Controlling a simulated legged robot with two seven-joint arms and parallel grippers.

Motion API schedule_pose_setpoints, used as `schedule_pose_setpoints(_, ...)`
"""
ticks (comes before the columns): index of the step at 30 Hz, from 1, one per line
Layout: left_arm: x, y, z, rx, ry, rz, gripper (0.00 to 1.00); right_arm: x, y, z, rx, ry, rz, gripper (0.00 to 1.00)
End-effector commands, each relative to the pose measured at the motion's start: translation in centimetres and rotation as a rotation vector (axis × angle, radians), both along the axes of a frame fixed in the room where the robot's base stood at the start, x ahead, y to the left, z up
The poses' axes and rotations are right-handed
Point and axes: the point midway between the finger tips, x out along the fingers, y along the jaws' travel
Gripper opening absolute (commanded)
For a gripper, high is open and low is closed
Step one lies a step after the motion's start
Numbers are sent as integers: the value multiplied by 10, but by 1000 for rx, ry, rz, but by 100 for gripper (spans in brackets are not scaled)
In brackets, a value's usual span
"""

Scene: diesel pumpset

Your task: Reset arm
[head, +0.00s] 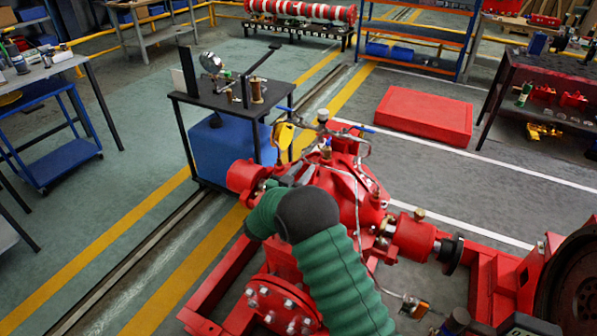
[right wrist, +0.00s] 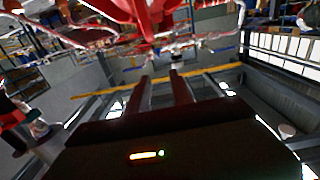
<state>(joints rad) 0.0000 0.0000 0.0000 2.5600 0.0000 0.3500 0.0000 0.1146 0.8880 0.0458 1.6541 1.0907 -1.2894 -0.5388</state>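My right arm, in a green ribbed sleeve, reaches over the red pump (head: 345,185) in the head view. Its gripper end lies by the left part of the pump, mostly hidden behind the arm. In the right wrist view my right gripper (right wrist: 159,73) has its two dark fingers apart, with nothing seen held between them. Red pump parts (right wrist: 150,15) and thin pipes show beyond the fingertips; I cannot tell whether the fingers touch anything. My left gripper is not in view.
A small black table (head: 225,98) with a round mirror-like disc stands behind the pump, with a blue container (head: 215,150) below. A red flat box (head: 424,115) lies on the floor at back right. A workbench (head: 540,75) stands at right.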

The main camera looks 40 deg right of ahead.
Motion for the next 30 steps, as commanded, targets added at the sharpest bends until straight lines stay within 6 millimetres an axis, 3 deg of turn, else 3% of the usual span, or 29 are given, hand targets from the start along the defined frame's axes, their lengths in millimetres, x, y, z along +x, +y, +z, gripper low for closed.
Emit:
schedule_pose_setpoints(4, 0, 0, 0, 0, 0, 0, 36, -6, 11, 0, 1, 0, 1, 27)
schedule_pose_setpoints(16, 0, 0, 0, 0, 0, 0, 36, -6, 11, 0, 1, 0, 0, 27)
schedule_pose_setpoints(20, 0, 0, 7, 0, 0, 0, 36, 3, 20, 9, 29, 6, 64, 27)
schedule_pose_setpoints(23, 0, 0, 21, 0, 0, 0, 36, 21, 53, 25, 119, 44, 257, 27)
schedule_pose_setpoints(26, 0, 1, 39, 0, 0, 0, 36, 23, 113, 34, 269, 162, 525, 27)
schedule_pose_setpoints(28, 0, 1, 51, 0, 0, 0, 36, 1, 159, 31, 379, 292, 690, 27)
schedule_pose_setpoints(30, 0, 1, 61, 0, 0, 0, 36, -37, 197, 22, 478, 447, 812, 27)
